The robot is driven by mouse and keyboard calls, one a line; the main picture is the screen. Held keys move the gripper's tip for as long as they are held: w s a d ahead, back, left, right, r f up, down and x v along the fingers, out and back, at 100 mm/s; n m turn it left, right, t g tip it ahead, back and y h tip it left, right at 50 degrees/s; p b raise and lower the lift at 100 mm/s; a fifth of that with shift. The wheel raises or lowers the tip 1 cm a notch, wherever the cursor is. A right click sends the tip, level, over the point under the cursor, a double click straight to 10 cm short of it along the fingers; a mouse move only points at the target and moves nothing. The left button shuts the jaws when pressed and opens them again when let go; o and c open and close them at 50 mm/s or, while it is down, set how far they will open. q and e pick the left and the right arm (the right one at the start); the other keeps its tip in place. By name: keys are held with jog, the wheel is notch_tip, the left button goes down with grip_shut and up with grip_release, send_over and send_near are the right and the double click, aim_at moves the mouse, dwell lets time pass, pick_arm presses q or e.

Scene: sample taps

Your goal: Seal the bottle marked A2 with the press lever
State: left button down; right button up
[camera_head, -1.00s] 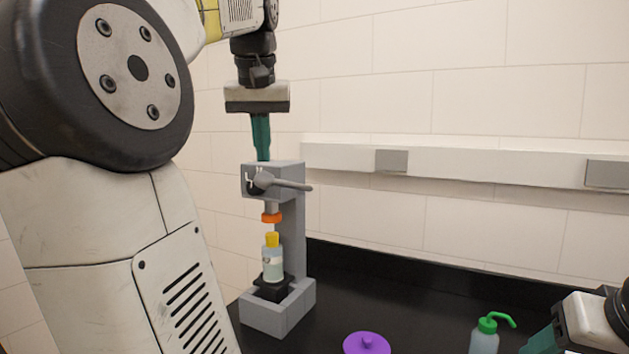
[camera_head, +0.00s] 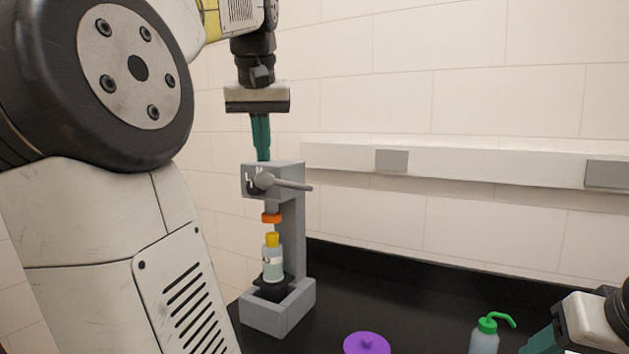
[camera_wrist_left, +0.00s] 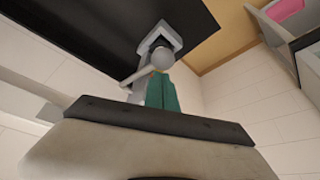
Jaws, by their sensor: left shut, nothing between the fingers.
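The grey press (camera_head: 291,235) stands on the black bench by the wall. Its lever (camera_head: 287,184) sticks out to the right from the press head, roughly level. An orange press pad (camera_head: 271,217) hangs below the head. A small bottle (camera_head: 272,263) with a yellow cap stands upright on the black seat under the pad, with a gap above the cap. Its label is too small to read. My left gripper (camera_head: 262,153) is shut and empty, pointing down just above the press head; its teal fingers also show in the left wrist view (camera_wrist_left: 162,92). My right gripper (camera_head: 535,344) is partly cut off at lower right.
A purple round lid-like object (camera_head: 367,343) lies on the bench (camera_head: 400,300) at the front. A wash bottle with a green top (camera_head: 487,335) stands beside my right gripper. A pale rail (camera_head: 450,168) runs along the wall.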

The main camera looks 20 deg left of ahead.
pick_arm(q)
jog(key=shift+f, duration=0.15)
notch_tip(320, 180, down, 11)
dwell(1.4)
dwell(0.4)
jog(key=shift+r, duration=0.25)
jog(key=shift+r, duration=8)
jog(key=s+d+f+m+h, duration=0.1)
jog(key=s+d+f+m, duration=0.1)
jog(key=d+f, duration=0.5)
jog(key=s+d+f+m+t+h, duration=0.1)
jog(key=s+d+f, duration=0.3)
jog(key=f, duration=0.9)
jog(key=s+d+f+m+t+h, duration=0.1)
jog(key=s+d+f+m+h, duration=0.1)
jog(key=d+f, duration=0.8)
jog(key=shift+s+m, duration=0.3)
jog(key=shift+s, duration=0.15)
